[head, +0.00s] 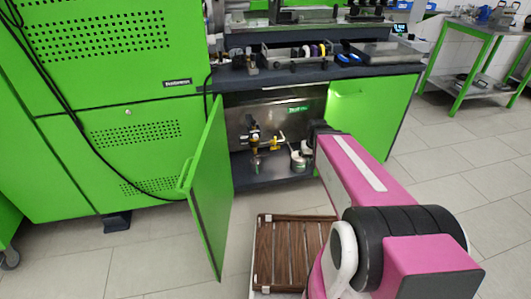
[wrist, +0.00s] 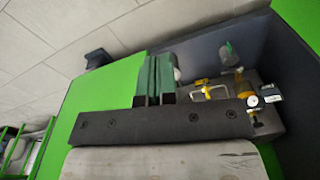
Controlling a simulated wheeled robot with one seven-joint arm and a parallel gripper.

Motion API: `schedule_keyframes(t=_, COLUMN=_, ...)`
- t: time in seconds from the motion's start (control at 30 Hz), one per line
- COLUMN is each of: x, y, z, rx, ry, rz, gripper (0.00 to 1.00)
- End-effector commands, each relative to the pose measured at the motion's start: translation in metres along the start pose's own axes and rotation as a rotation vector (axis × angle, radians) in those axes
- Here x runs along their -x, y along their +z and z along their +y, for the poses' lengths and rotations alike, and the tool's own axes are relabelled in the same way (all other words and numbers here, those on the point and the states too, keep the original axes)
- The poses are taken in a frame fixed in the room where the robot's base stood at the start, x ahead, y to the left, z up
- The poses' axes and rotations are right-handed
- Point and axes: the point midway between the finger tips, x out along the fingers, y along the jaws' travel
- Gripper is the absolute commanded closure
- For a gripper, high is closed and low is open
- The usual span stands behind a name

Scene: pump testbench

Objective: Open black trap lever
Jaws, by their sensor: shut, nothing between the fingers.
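My gripper (wrist: 154,62) shows in the wrist view as two green fingers side by side, shut, with nothing between them. In the head view my arm reaches into the open green cabinet, and its end is mostly hidden by the arm itself. Pipework with a yellow valve (head: 276,143) stands inside the cabinet; it also shows in the wrist view (wrist: 228,86), right of the fingers and apart from them. A small black part (wrist: 270,97) sits beside a round gauge (wrist: 252,101) there. I cannot tell whether it is the black trap lever.
The left cabinet door (head: 210,190) and right door (head: 368,115) stand open. A white container (head: 298,160) stands in the cabinet, close to my arm's end. A brown slatted crate (head: 265,255) is on the floor in front. The dark worktop (head: 300,75) overhangs the opening.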

Motion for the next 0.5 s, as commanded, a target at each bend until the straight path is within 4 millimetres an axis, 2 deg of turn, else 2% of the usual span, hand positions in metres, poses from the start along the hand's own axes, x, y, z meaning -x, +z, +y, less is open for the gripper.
schedule_keyframes(t=0.03, x=-0.016, y=-0.042, z=-0.017, rx=0.028, ry=-0.003, rz=0.03, gripper=1.0)
schedule_keyframes(t=0.2, x=-0.052, y=-0.146, z=-0.085, rx=0.122, ry=-0.019, rz=0.151, gripper=1.0)
schedule_keyframes(t=0.33, x=-0.071, y=-0.204, z=-0.137, rx=0.179, ry=-0.034, rz=0.23, gripper=1.0)
schedule_keyframes(t=0.4, x=-0.078, y=-0.224, z=-0.158, rx=0.201, ry=-0.04, rz=0.26, gripper=1.0)
schedule_keyframes(t=0.5, x=-0.084, y=-0.241, z=-0.177, rx=0.219, ry=-0.047, rz=0.289, gripper=1.0)
